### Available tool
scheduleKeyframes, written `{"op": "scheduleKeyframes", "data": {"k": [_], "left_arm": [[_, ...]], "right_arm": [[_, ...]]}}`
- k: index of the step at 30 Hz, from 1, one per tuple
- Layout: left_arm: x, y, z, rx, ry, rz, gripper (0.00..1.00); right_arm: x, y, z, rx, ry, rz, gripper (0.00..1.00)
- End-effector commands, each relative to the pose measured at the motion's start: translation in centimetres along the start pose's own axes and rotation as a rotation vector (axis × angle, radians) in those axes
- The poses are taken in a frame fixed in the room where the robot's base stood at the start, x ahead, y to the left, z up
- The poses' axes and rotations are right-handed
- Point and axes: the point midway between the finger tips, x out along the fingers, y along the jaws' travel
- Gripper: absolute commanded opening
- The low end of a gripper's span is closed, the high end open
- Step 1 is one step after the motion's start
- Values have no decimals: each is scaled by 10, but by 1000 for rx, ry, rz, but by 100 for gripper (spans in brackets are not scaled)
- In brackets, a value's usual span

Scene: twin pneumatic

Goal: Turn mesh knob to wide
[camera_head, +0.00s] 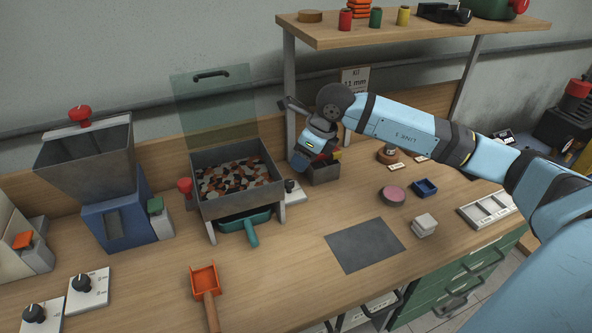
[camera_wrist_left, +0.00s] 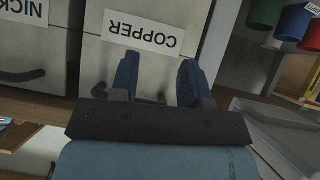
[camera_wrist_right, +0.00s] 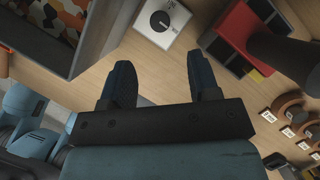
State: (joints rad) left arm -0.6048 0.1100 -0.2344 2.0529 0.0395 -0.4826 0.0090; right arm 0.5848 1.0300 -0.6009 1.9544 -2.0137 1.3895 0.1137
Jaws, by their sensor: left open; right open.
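A black knob on a white plate (camera_head: 291,190) sits at the right of the sieve box and is partly hidden by my right gripper. In the right wrist view the knob (camera_wrist_right: 160,21) shows clearly, with a white pointer mark and small print too small to read. My right gripper (camera_head: 301,165) is open and empty above and behind the knob plate. In the right wrist view its fingertips (camera_wrist_right: 165,78) are apart and not touching the knob. My left gripper (camera_wrist_left: 158,75) is open and empty in front of a drawer labelled COPPER (camera_wrist_left: 144,38).
The sieve box (camera_head: 242,205) holds many coloured chips, with a raised clear lid (camera_head: 215,105). A dark and red bin (camera_head: 324,172) stands close to the right gripper. Two other knob plates (camera_head: 88,291) lie at lower left. A grey mat (camera_head: 365,246) lies on clear bench.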

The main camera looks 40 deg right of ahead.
Motion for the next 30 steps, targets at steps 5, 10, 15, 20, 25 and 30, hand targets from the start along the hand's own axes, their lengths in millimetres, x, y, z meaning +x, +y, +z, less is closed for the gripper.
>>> {"op": "scheduleKeyframes", "data": {"k": [5, 10, 15, 20, 25, 30], "left_arm": [[0, -2, 1, 6, -1, 0, 43], [-1, -4, 2, 13, -3, 0, 43], [-1, -5, 2, 18, -3, -1, 43], [-1, -5, 1, 18, -3, -1, 43], [-1, -3, 0, 12, -1, -1, 43], [0, -1, -2, 3, 3, -1, 43]], "right_arm": [[-27, -1, 0, 0, -1, -2, 56], [-37, 0, 0, 0, 0, -1, 56], [-38, 0, 0, 0, 0, 0, 56], [-38, 0, 0, 0, 0, 0, 56], [-38, 0, 0, 0, 0, 0, 56], [-38, 0, 0, 0, 0, 0, 56]]}}
